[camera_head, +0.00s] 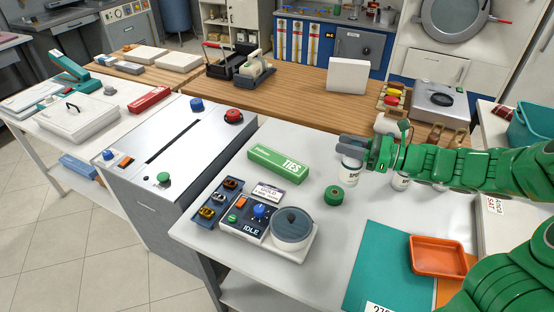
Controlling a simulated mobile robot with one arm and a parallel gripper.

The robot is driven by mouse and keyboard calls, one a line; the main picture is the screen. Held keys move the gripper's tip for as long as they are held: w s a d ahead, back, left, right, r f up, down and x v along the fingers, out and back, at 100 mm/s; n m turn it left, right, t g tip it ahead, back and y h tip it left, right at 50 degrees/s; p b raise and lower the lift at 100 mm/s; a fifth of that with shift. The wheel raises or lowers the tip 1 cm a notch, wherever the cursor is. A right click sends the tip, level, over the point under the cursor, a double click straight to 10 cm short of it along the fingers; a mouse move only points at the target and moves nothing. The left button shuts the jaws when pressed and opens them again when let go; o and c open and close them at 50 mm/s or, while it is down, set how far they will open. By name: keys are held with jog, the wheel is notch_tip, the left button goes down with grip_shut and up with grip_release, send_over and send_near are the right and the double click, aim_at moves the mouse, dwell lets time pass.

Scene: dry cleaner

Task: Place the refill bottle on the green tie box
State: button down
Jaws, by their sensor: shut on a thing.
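The green tie box (278,163), marked TIES, lies flat on the white table, with its top bare. My gripper (352,147) is to the right of the box and shut on a small white bottle (350,170) with dark lettering, which I take as the refill bottle. The bottle is about upright, and the fingers cover its top. I cannot tell whether its base touches the table. A second white container (400,181) shows partly under my arm.
A green tape roll (333,195) sits just in front of the bottle. A control unit with a grey round pot (291,226) and a small tray of spools (217,203) stand in front of the box. An orange tray (437,256) lies at the right. The table between box and bottle is clear.

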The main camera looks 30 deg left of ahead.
jog(key=a+r+t, duration=0.1)
jog(key=a+r, duration=0.1)
jog(key=a, duration=1.7)
jog(key=w+a+f, duration=0.8)
jog(key=w+f, duration=0.3)
jog(key=f, duration=0.2)
jog(key=shift+a+m, duration=0.3)
jog(key=shift+f, duration=0.1)
jog(key=c, duration=0.8)
grip_release()
